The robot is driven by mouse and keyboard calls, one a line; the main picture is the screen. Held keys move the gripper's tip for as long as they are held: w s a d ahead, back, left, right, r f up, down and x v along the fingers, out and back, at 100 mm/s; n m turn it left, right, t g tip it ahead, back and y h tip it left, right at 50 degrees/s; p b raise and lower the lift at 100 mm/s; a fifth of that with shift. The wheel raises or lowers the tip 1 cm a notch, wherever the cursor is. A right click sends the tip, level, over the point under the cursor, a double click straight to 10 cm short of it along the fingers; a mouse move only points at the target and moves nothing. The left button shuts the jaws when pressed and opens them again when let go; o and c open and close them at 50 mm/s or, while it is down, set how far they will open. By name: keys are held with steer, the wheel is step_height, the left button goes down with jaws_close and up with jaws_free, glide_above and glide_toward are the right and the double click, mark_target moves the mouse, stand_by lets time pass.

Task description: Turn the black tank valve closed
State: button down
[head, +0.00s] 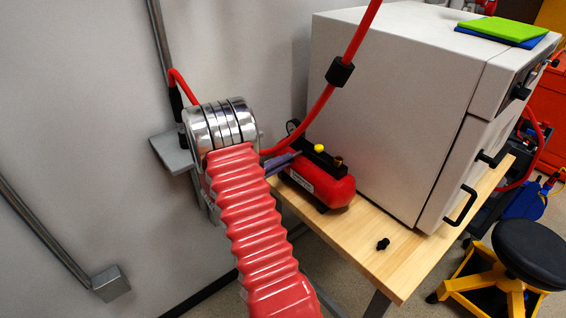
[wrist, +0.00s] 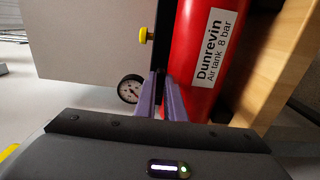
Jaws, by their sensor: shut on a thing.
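The red air tank (head: 335,193) lies on the wooden bench; in the wrist view its red side (wrist: 190,50) carries a label reading "Dunrevin Air tank 8 bar". My gripper (head: 297,155) reaches in from the left at the tank's top, and its purple fingers (wrist: 168,78) are close together beside the black fitting strip. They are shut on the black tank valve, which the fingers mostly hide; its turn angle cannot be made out. A pressure gauge (wrist: 130,89) is next to the fingers, and a yellow knob (head: 318,148) stands on top of the tank.
A large white cabinet (head: 390,110) stands close behind the tank. A red hose (head: 325,95) with a black collar passes over my gripper. A small black part (head: 383,243) lies on the bench (head: 400,270), whose front right is mostly clear. A black stool (head: 535,255) stands at right.

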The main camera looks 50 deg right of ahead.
steer(key=c, duration=1.8)
jaws_free()
steer(key=shift+f, duration=0.1)
steer(key=shift+c, duration=0.2)
steer(key=v, duration=1.3)
steer(key=shift+a, duration=0.35)
steer(key=shift+n, duration=0.3)
